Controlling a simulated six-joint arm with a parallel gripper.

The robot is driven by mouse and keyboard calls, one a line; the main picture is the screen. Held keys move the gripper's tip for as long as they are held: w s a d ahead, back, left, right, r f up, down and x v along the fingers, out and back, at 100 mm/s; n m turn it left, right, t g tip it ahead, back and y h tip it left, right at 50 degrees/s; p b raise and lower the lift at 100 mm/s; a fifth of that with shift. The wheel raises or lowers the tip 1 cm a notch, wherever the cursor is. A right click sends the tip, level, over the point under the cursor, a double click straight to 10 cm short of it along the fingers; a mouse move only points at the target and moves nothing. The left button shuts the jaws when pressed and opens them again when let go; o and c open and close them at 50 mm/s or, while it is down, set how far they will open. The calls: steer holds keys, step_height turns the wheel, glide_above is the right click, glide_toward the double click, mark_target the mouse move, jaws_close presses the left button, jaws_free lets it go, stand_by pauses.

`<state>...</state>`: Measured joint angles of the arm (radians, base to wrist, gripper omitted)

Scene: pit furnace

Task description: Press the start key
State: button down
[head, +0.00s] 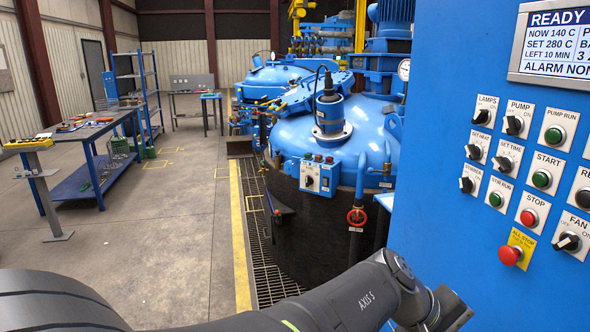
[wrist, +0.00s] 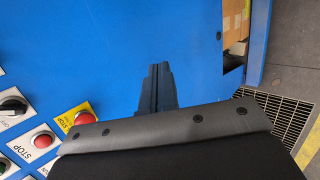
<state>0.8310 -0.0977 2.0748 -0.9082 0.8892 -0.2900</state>
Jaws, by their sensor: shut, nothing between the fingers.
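The start key is a round green button (head: 541,179) under the START label on the blue panel, right of the head view. The red STOP button (head: 529,217) sits below it and the STIR RUN button (head: 495,199) to its left. My gripper shows in the wrist view as dark fingers (wrist: 159,84), closed together and empty, in front of bare blue panel. A green button (wrist: 3,165) is cut off at the wrist view's left edge, its label out of frame. In the head view my wrist is low, below the keys; the fingertips cannot be made out.
A display (head: 553,42) reading READY is above. The furnace (head: 315,190) and a red valve wheel (head: 356,216) stand left of the panel.

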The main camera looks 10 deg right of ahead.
mark_target(540, 180)
steer(key=w+d+r+m+t+h, duration=0.1)
steer(key=w+d+r+t, duration=0.2)
steer(key=w+d+t, duration=0.15)
steer(key=w+r+m+t+h, duration=0.2)
steer(key=r+t+h, duration=0.3)
steer(key=r+t, duration=0.7)
step_height(540, 180, up, 9)
steer(key=shift+w+d+f+h, duration=0.15)
steer(key=shift+w+d+h, duration=0.15)
steer(key=shift+w, duration=0.25)
steer(key=shift+d+t, duration=0.1)
steer(key=shift+t, duration=0.15)
steer(key=shift+d, duration=4.35)
steer(key=shift+d, duration=0.4)
